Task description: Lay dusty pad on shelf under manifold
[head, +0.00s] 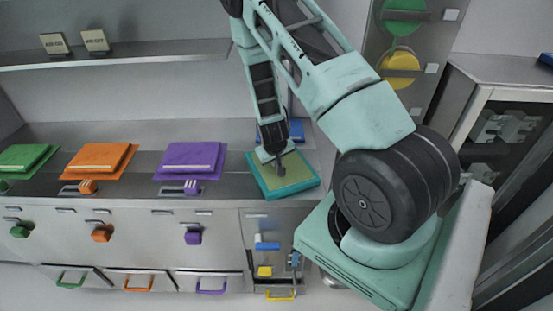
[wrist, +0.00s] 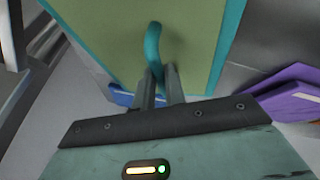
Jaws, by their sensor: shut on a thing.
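A flat olive-green pad with a teal border (head: 298,187) is in the middle of the head view, tilted, at the counter's front edge. It fills the top of the wrist view (wrist: 195,50), where a curved teal handle (wrist: 153,42) stands out from its face. My gripper (head: 279,163) is shut on this handle; its fingers (wrist: 160,88) meet the handle's lower end in the wrist view. Whether the pad touches the counter is unclear. I cannot surely identify a manifold. Grey fittings (head: 505,126) stand in an open cabinet (head: 480,94) at the right.
Green (head: 22,157), orange (head: 98,157) and purple (head: 191,155) pads lie on the counter (head: 135,188). A wall shelf (head: 130,54) holds two small signs. Drawers with coloured handles are below. A blue item (head: 297,130) is partly hidden behind my arm.

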